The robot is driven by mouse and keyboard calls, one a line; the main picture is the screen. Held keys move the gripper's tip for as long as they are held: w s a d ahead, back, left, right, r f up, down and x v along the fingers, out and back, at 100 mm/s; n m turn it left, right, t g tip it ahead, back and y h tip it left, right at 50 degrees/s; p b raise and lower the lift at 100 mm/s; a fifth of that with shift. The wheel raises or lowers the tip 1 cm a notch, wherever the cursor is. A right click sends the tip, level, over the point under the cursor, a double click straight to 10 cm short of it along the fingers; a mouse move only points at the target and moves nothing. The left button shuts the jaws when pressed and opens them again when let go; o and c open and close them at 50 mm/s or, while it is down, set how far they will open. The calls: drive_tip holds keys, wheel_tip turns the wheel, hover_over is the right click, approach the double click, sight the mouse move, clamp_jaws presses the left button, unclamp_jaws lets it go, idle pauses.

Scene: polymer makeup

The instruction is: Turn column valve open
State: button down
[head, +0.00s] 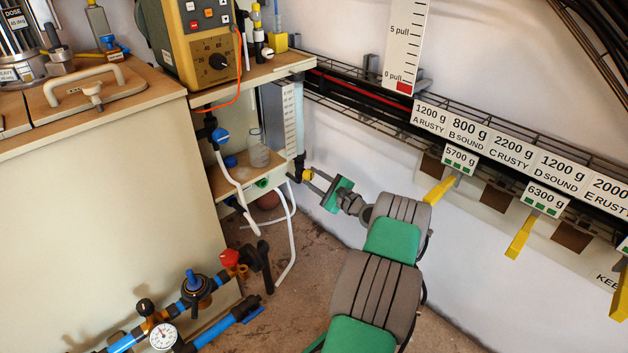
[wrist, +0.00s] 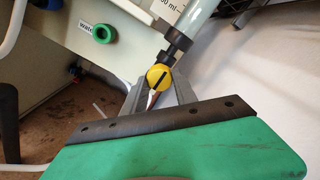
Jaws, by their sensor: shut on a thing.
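The column valve is a yellow knob (head: 307,175) at the foot of the graduated column (head: 290,110), low against the wall. In the wrist view the round yellow knob (wrist: 159,77) shows a dark slanted bar across its face, roughly in line with the tube. A black fitting (wrist: 177,45) joins it to the clear tube (wrist: 203,14) above. My gripper (head: 311,178) reaches in from the lower right; in the wrist view (wrist: 158,88) its grey fingers are shut on the knob, one on each side. A thin reddish tip shows below the knob, between the fingers.
A small shelf with a green ring (wrist: 103,33) and a bottle (head: 258,150) stands left of the column. White hoses hang below it. Blue pipework with a gauge (head: 163,335) lies at lower left. Labelled plates (head: 463,130) and yellow levers (head: 440,190) line the wall right.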

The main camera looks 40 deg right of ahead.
drive_tip(key=shift+f, duration=0.1)
drive_tip(key=c, duration=1.1)
unclamp_jaws()
drive_tip(key=shift+s, duration=0.1)
drive_tip(key=shift+c, duration=0.2)
drive_tip(key=shift+o, duration=0.7)
drive_tip(key=s+p, duration=0.3)
drive_tip(key=s, duration=0.4)
drive_tip(key=shift+s, duration=0.35)
